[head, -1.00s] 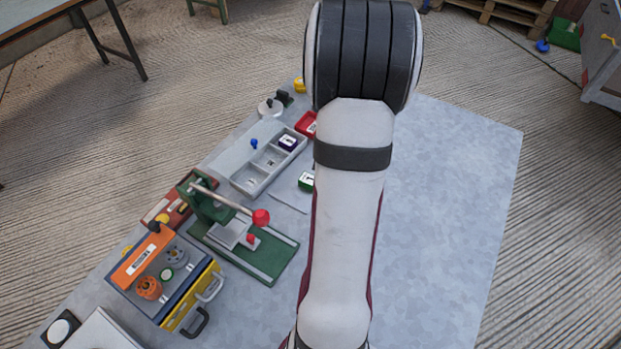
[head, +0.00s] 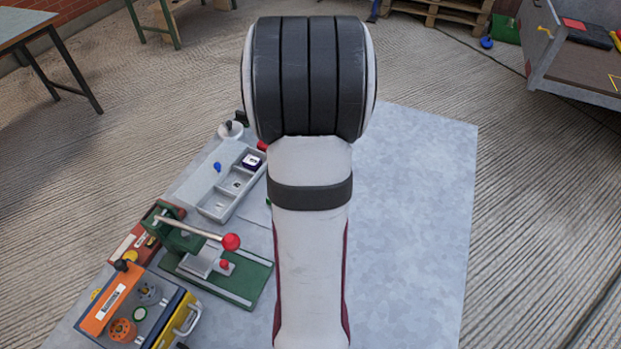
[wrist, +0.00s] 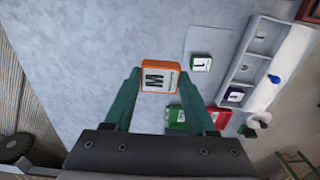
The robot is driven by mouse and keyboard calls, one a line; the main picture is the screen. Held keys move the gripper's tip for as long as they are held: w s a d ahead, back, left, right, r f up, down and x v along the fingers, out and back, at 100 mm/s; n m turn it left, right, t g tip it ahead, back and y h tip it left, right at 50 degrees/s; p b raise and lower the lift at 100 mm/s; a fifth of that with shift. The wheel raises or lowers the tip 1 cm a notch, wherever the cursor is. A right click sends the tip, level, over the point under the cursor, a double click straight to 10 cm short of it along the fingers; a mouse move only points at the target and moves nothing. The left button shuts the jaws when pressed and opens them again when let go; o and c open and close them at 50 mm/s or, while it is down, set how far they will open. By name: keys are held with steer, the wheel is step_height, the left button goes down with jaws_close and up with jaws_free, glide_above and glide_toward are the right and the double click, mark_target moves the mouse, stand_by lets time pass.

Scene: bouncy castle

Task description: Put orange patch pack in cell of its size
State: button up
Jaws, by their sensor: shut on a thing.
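The orange patch pack (wrist: 160,77), marked M on its white face, is between the two green fingers of my gripper (wrist: 160,80) in the wrist view. The gripper is shut on it. The grey tray with cells (head: 203,206) lies left of my arm in the head view, and it shows at the right of the wrist view (wrist: 236,68). A purple-edged pack (head: 252,161) sits in its far end cell; the other cells look empty of packs. In the head view my arm hides the gripper and the orange pack.
A green pack (wrist: 201,62) marked L lies on the table between the orange pack and the tray. A red and green box (wrist: 190,117) is close by. A green press with a red-knobbed lever (head: 231,242) stands nearer. The table's right side (head: 420,220) is clear.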

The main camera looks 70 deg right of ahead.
steer(key=shift+m, duration=0.3)
steer(key=w+d+f, duration=0.1)
steer(key=w+f, duration=0.1)
steer(key=w, duration=0.5)
steer(key=w+d+f, duration=0.1)
steer(key=w+f, duration=0.2)
steer(key=w, duration=0.5)
steer(key=w+d+f, duration=0.1)
steer(key=w+f, duration=0.2)
steer(key=w, duration=0.4)
steer(key=shift+w+d+f, duration=0.25)
steer(key=shift+w+d, duration=0.1)
steer(key=shift+w+f, duration=0.1)
steer(key=shift+w, duration=0.05)
steer(key=shift+f, duration=1.7)
steer(key=o, duration=1.4)
